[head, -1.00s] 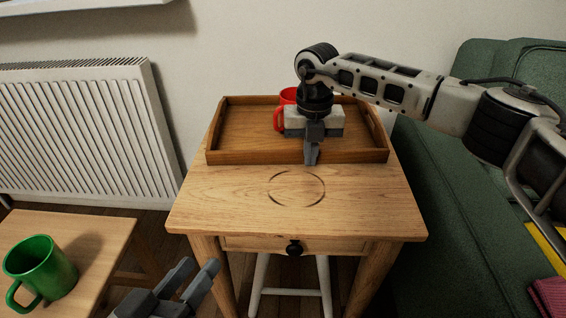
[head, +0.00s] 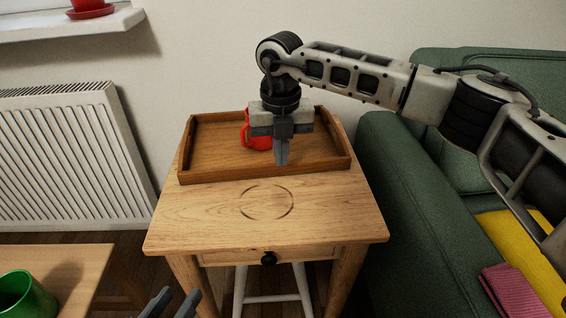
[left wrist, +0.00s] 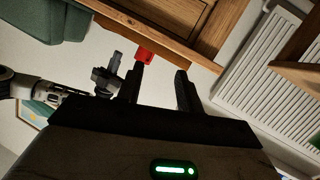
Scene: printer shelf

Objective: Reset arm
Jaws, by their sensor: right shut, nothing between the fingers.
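The red mug (head: 258,136) stands in the wooden tray (head: 215,176) on the small wooden table (head: 330,210). My right gripper (head: 282,164) is shut and empty, pointing down over the tray in front of the mug and hiding part of it. My left gripper (head: 178,302) shows only its fingertips at the bottom edge of the head view. Its two fingers are apart and empty in the left wrist view (left wrist: 160,85). That view is tilted and also shows the red mug (left wrist: 145,56).
A green mug (head: 22,298) stands on a low wooden table (head: 75,262) at the lower left. A green sofa (head: 395,185) with yellow and pink cloths is at the right. A white radiator (head: 65,160) is at the left. The small table's front top is clear.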

